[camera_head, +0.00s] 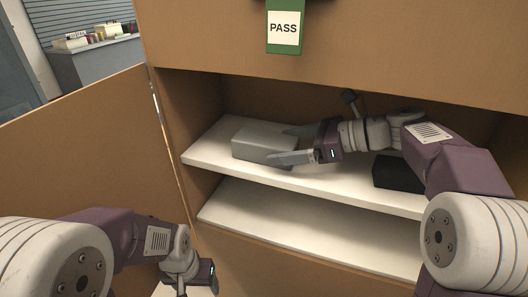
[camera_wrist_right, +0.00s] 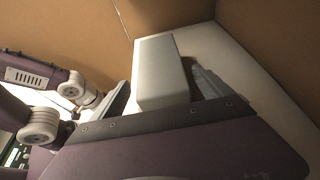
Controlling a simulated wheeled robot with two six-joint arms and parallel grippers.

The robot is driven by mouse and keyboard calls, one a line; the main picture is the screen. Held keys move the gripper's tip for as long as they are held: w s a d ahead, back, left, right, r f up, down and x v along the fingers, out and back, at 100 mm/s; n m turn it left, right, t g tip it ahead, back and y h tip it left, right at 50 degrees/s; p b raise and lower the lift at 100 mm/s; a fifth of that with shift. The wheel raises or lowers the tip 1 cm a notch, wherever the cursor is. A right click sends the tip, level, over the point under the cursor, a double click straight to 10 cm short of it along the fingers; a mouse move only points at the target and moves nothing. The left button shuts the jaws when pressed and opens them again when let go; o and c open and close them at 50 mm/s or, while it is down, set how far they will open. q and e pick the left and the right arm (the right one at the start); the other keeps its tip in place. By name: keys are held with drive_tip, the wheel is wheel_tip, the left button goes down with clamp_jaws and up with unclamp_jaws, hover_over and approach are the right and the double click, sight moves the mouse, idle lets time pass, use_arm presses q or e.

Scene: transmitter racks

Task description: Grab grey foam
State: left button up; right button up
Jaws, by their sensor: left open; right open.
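The grey foam (camera_head: 254,144) is a pale grey block lying on the upper white shelf of the brown cabinet, toward its left side. My right gripper (camera_head: 278,146) reaches in from the right and is open at the block's right end. In the right wrist view the grey foam (camera_wrist_right: 160,72) sits between the two spread fingers, with a visible gap to the right finger. Contact with the left finger cannot be told. My left gripper (camera_head: 187,287) is low at the bottom edge, outside the cabinet, apart from the foam; its fingertips are partly cut off.
A black box (camera_head: 398,174) sits on the upper shelf (camera_head: 325,182) to the right, partly behind my right arm. The lower shelf (camera_head: 290,227) is bare. The open cabinet door (camera_head: 85,150) stands at the left. A green PASS tag (camera_head: 284,28) hangs above.

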sight(266, 146)
drive_tip(key=shift+a, duration=0.2)
drive_tip(key=shift+a+f, duration=0.2)
drive_tip(key=shift+a, duration=0.05)
drive_tip(key=b+x, duration=0.1)
drive_tip(key=x, duration=0.3)
drive_tip(key=shift+w+a+b, duration=0.25)
drive_tip(key=shift+w+b, duration=0.15)
drive_tip(key=shift+d+r, duration=0.1)
drive_tip(key=c, duration=1.4)
